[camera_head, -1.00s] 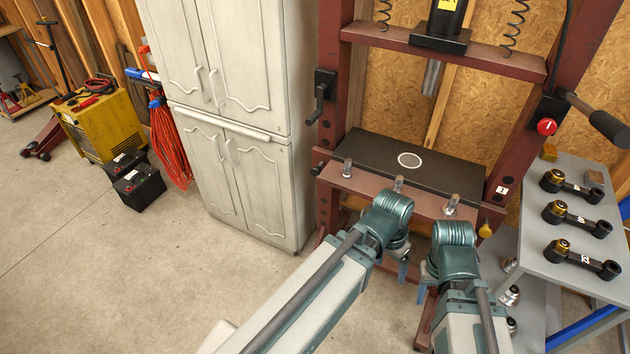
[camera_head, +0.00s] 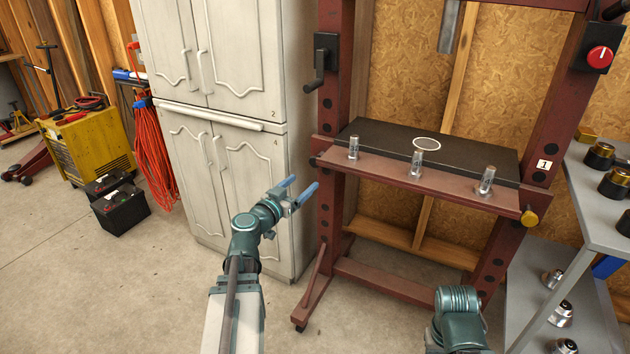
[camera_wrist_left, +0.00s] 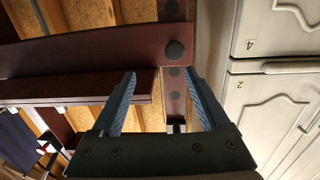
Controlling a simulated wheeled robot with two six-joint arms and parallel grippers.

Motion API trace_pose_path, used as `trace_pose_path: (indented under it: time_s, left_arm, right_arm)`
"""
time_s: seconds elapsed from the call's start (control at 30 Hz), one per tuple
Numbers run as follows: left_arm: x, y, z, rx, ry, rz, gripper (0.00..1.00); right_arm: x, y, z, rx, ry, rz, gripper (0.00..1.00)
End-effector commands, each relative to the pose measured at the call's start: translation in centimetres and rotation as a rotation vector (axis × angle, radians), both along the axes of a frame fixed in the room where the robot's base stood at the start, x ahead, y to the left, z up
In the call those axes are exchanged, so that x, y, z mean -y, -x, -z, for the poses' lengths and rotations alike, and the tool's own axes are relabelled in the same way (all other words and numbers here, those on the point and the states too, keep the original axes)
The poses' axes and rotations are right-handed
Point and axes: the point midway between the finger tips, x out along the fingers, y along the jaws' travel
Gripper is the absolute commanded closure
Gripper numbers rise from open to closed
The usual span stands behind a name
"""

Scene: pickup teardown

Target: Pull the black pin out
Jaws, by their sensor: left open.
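My left gripper (camera_head: 301,185) is open and empty, with its two blue fingers apart, in front of the cabinet and left of the press's left upright. In the left wrist view its fingers (camera_wrist_left: 161,73) point toward the dark red press frame. A round black disc (camera_wrist_left: 175,50), which may be the black pin's end, shows on the frame just beyond the fingertips; the gripper is not touching it. In the head view I cannot make out the black pin for certain. My right gripper is not visible.
The press bed (camera_head: 385,150) carries three metal pegs along its front. A grey cabinet (camera_head: 215,135) stands close left of the press. A grey shelf cart (camera_head: 598,235) stands right. The floor at lower left is free.

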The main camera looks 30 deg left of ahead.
Motion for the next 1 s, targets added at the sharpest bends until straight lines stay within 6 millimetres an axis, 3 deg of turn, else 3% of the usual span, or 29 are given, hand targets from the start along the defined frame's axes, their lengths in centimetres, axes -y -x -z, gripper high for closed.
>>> trace_pose_path:
  time_s: [0.1,0.37,1.0]
  left_arm:
    - [-2.0,0.5,0.5,0.026,-0.004,-0.049,0.21]
    - [-2.4,-0.1,0.2,0.031,-0.007,-0.057,0.21]
    - [-2.3,-11.5,0.3,0.03,-0.006,-0.055,0.21]
  right_arm:
    - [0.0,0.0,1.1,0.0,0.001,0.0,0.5]
    - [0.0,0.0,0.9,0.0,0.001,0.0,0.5]
    - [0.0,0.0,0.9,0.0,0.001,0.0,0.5]
